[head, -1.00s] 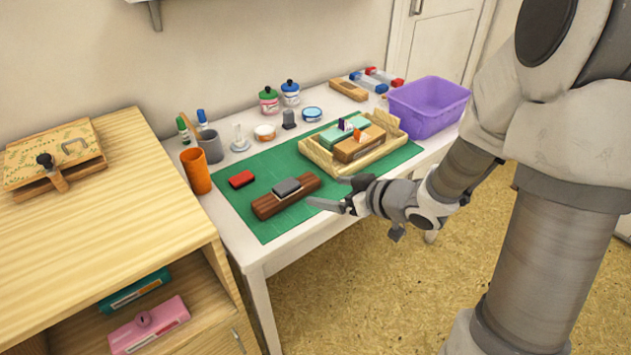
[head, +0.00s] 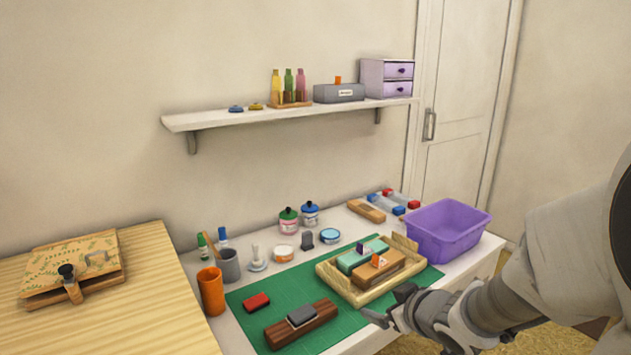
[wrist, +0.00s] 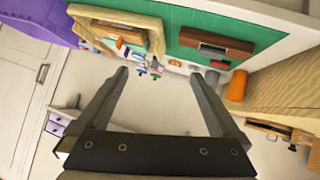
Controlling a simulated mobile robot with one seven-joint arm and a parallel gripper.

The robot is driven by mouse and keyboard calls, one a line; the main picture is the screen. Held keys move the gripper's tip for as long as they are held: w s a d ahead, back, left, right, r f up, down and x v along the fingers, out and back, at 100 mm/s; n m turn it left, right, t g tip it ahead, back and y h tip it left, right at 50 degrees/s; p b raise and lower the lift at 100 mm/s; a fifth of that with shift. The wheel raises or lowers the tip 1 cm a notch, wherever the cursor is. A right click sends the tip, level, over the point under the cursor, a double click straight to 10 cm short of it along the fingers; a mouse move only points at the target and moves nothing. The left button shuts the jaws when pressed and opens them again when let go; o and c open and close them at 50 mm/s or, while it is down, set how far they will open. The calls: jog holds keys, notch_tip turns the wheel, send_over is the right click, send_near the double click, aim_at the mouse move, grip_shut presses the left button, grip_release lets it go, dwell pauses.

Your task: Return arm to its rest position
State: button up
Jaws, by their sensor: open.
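My gripper (head: 388,305) is at the front edge of the white table in the head view, just right of a dark wooden block (head: 283,333) with a grey pad (head: 301,316) on top. In the wrist view my gripper (wrist: 160,80) shows its two fingers spread wide with nothing between them. My arm comes in from the right side of the head view. The gripper appears apart from the table objects.
The green mat (head: 247,330) bears a red inkpad (head: 257,302) and a wooden tray (head: 352,296) with two boxes. A purple bin (head: 448,232) stands at the table's right end. A wall shelf (head: 285,111) hangs above. An orange cup (head: 211,291) stands left.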

jog(key=s+d+r+m+g+h, duration=0.1)
jog(key=s+d+r+m+h, duration=0.35)
jog(key=s+r, duration=0.25)
jog(key=s+a+r+m+g+y, duration=0.1)
jog(key=s+a+g, duration=0.1)
jog(key=s, duration=0.5)
jog(key=s+a+r+g+y, duration=0.1)
jog(key=s+a+r+g, duration=0.1)
jog(key=s, duration=0.6)
jog(key=shift+s+a+m, duration=0.25)
jog(key=shift+a+m, duration=0.1)
jog(key=shift+a, duration=0.3)
jog(key=r+p, duration=0.8)
jog(key=p, duration=0.1)
jog(key=r+p, duration=0.4)
jog(key=shift+w+d+r, duration=0.2)
jog(key=shift+w+r, duration=0.05)
jog(key=shift+r, duration=0.15)
jog(key=shift+c, duration=0.3)
